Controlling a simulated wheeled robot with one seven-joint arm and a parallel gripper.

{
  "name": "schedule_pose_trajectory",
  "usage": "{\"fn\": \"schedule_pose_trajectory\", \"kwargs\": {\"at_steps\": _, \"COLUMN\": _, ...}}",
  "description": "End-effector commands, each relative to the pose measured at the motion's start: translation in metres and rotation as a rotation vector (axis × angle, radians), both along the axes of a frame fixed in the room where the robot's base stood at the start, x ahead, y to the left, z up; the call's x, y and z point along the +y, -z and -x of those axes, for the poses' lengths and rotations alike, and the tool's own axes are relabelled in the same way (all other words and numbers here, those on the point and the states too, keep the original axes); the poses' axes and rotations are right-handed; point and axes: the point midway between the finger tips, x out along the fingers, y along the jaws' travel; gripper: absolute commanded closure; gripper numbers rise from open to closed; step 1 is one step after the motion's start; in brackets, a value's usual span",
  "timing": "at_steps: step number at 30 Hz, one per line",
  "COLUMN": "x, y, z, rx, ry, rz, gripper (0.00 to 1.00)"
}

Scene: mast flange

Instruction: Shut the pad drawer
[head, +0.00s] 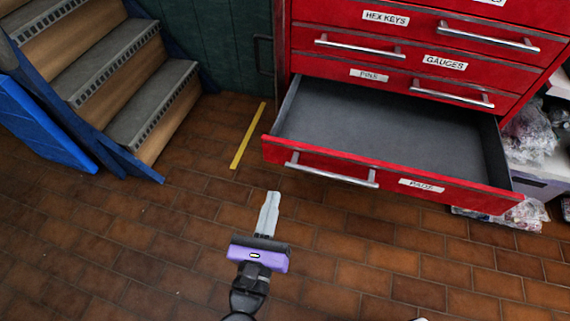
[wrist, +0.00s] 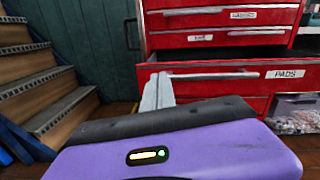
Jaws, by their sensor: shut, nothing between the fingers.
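The pad drawer (head: 400,188) is the lowest red drawer in the head view, labelled PADS, and stands pulled far out. Its grey inside is empty where it shows. Its silver handle (head: 331,171) runs along the left part of the front. In the wrist view the drawer front (wrist: 235,88) is ahead, with the PADS label on the right. My gripper (head: 272,196) is shut and empty. In the head view it is in front of the drawer, below and left of the handle. In the wrist view its fingertips (wrist: 160,78) appear at the drawer front's left part; I cannot tell whether they touch.
The red cabinet (head: 400,50) has shut drawers above, labelled HEX KEYS and GAUGES among others. Wooden stairs (head: 125,85) with a blue frame stand at the left. Bagged items (head: 530,130) sit on shelving at the right. The brick floor (head: 130,240) before the drawer is mostly clear.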

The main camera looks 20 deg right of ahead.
Motion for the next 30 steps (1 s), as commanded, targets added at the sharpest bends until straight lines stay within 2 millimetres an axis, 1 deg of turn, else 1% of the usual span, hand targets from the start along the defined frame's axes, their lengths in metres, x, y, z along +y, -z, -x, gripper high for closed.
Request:
{"fn": "schedule_pose_trajectory", "kwargs": {"at_steps": 1, "x": -0.007, "y": 0.009, "z": 0.004, "rx": -0.003, "ry": 0.032, "rz": -0.056, "gripper": 1.0}}
{"fn": "schedule_pose_trajectory", "kwargs": {"at_steps": 3, "x": -0.014, "y": 0.013, "z": 0.008, "rx": -0.022, "ry": 0.063, "rz": -0.118, "gripper": 1.0}}
{"fn": "schedule_pose_trajectory", "kwargs": {"at_steps": 5, "x": -0.017, "y": 0.013, "z": 0.01, "rx": -0.041, "ry": 0.074, "rz": -0.143, "gripper": 1.0}}
{"fn": "schedule_pose_trajectory", "kwargs": {"at_steps": 8, "x": -0.019, "y": 0.013, "z": 0.007, "rx": -0.054, "ry": 0.075, "rz": -0.16, "gripper": 1.0}}
{"fn": "schedule_pose_trajectory", "kwargs": {"at_steps": 11, "x": -0.025, "y": 0.013, "z": -0.001, "rx": -0.055, "ry": 0.076, "rz": -0.16, "gripper": 1.0}}
{"fn": "schedule_pose_trajectory", "kwargs": {"at_steps": 14, "x": -0.035, "y": 0.013, "z": -0.014, "rx": -0.054, "ry": 0.075, "rz": -0.16, "gripper": 1.0}}
{"fn": "schedule_pose_trajectory", "kwargs": {"at_steps": 24, "x": -0.074, "y": 0.013, "z": -0.069, "rx": -0.056, "ry": 0.075, "rz": -0.158, "gripper": 1.0}}
{"fn": "schedule_pose_trajectory", "kwargs": {"at_steps": 30, "x": -0.091, "y": 0.013, "z": -0.092, "rx": -0.055, "ry": 0.074, "rz": -0.157, "gripper": 1.0}}
